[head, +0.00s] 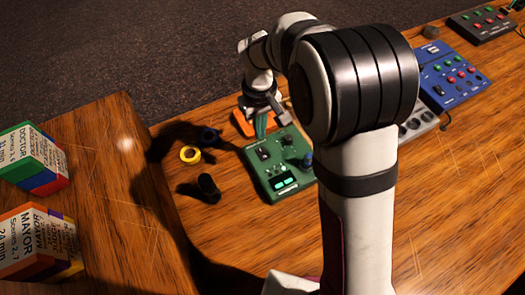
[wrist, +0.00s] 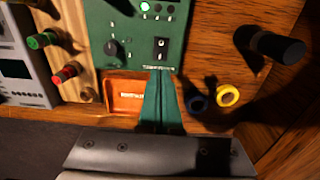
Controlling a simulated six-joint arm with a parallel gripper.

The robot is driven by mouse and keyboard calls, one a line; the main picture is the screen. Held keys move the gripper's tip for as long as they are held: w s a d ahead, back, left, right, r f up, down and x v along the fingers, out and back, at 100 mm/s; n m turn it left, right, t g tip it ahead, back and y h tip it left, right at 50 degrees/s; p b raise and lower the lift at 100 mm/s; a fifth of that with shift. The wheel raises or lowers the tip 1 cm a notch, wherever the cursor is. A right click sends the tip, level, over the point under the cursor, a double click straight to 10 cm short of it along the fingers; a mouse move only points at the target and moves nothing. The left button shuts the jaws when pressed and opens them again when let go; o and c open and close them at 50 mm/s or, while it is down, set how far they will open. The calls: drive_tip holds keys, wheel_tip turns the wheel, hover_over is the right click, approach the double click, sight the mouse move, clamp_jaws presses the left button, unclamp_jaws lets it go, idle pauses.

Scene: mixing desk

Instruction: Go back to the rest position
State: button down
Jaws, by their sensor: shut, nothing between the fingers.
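My gripper (head: 262,122) is shut and empty, pointing down near the far edge of the green control box. Its green fingers (wrist: 162,105) are together in the wrist view, between an orange tray (wrist: 125,92) and a blue ring. The green box (head: 280,165) lies on the wooden desk with a knob, a switch and two lit green displays. In the wrist view, the green box (wrist: 118,22) shows a lit green lamp, a black knob and a black switch. The fingertips overlap the box's edge in that view; I cannot tell whether they touch it.
A yellow ring (head: 190,154), a blue ring (head: 209,136) and a black cylinder (head: 209,188) lie left of the green box. A blue panel (head: 450,72) and a dark panel (head: 484,22) stand at right. Labelled boxes (head: 38,240) are at far left. Desk space at front right is clear.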

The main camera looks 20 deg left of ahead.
idle(0.3)
drive_tip(key=s+d+r+m, duration=0.4)
drive_tip(key=d+r, duration=0.3)
drive_tip(key=d, duration=0.2)
drive_tip(key=s+d+r+m+y, duration=0.1)
drive_tip(key=s+d+m, duration=0.4)
drive_tip(key=s, duration=0.4)
drive_tip(key=s+d+r+m, duration=0.2)
drive_tip(key=s+d+m, duration=0.3)
drive_tip(key=s, duration=0.4)
drive_tip(key=shift+d+r+m+y, duration=0.2)
drive_tip(key=shift+r+m+y, duration=0.1)
drive_tip(key=shift+y, duration=0.1)
drive_tip(key=c, duration=1.5)
unclamp_jaws()
drive_tip(key=shift+c, duration=0.2)
